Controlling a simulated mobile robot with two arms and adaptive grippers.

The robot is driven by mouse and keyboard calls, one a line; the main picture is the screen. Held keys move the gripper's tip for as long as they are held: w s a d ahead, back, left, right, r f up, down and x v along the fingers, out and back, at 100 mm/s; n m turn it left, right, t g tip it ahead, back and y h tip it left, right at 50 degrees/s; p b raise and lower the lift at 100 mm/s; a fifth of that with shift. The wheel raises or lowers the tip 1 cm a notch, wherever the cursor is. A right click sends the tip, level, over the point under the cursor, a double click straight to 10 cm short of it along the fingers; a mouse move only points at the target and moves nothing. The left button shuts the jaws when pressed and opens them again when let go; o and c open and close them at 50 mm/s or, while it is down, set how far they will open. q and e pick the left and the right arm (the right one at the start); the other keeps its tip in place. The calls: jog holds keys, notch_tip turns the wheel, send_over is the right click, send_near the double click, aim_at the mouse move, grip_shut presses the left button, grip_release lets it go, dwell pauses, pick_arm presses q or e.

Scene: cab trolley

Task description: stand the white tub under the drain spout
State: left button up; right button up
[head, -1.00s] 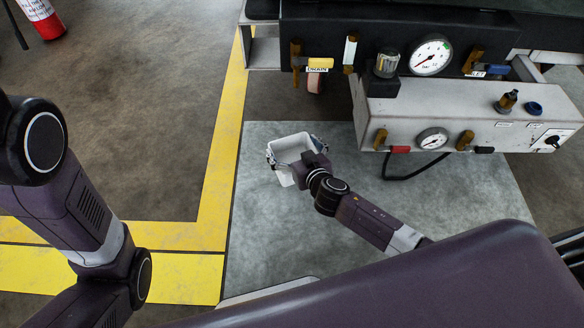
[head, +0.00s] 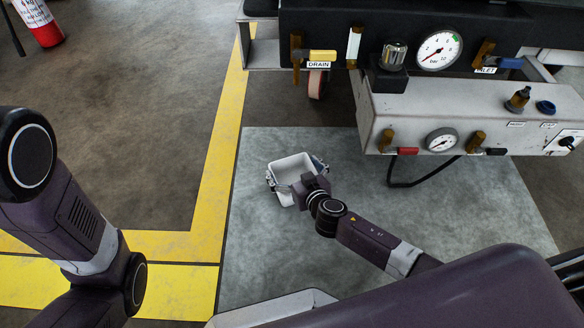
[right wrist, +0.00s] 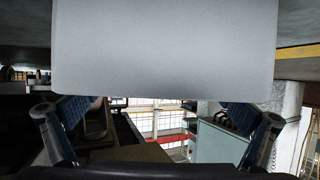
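The white tub (head: 292,170) is an open-topped box over the grey floor plate in the head view. My right gripper (head: 297,178) is shut on it, with a finger along each of two opposite sides. In the right wrist view the tub's pale wall (right wrist: 165,50) fills the top, between the blue-padded fingers (right wrist: 157,118). I cannot tell whether its base touches the floor. The brass drain spout (head: 296,60), beside the yellow handle and DRAIN label (head: 318,64), hangs at the trolley's left, beyond the tub. My left arm shows at the left; its gripper is out of view.
The trolley's grey box (head: 460,112) with gauges and valves juts out at the right, with a black hose (head: 420,180) looped below. Floor between tub and trolley is clear. A fire extinguisher (head: 38,20) stands far left.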

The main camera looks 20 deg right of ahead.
jog(key=shift+s+r+p, duration=0.25)
jog(key=shift+s+p, duration=0.1)
jog(key=shift+s, duration=0.15)
jog(key=p+v, duration=0.4)
jog(key=v, duration=0.7)
